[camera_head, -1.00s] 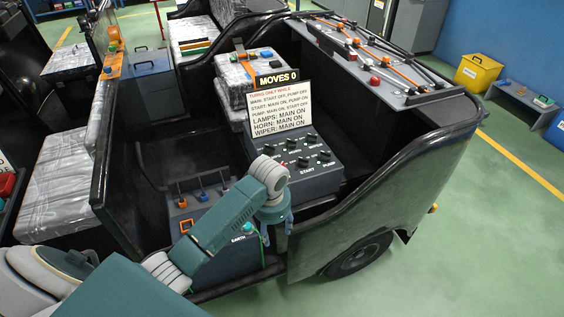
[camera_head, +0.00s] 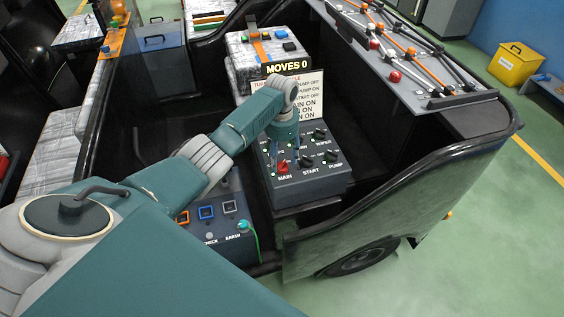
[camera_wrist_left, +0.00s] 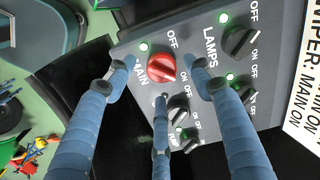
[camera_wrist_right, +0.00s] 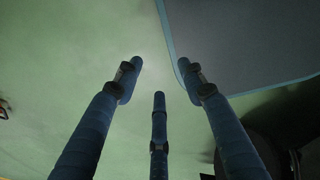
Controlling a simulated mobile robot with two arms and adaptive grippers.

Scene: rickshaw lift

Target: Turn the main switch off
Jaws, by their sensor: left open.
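The main switch is a red rotary knob (camera_head: 283,168) at the near left corner of the grey switch panel (camera_head: 318,184), above the label MAIN. In the left wrist view the red knob (camera_wrist_left: 161,67) has OFF beside it and a lit green lamp (camera_wrist_left: 143,47) near it. My left gripper (camera_head: 290,158) points down at the panel by the knob. In the left wrist view its three fingers (camera_wrist_left: 159,78) are spread around the knob with gaps visible. I cannot tell how high above it they are. My right gripper (camera_wrist_right: 160,76) is spread open and empty, away from the panel.
Black knobs (camera_head: 308,159) stand close to the main switch. A MOVES 0 sign (camera_head: 283,68) and a white instruction board (camera_head: 312,84) rise behind the panel. The cart's black side wall (camera_head: 400,200) is on the right. A lower box with a green EARTH clamp (camera_head: 244,227) sits nearer.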

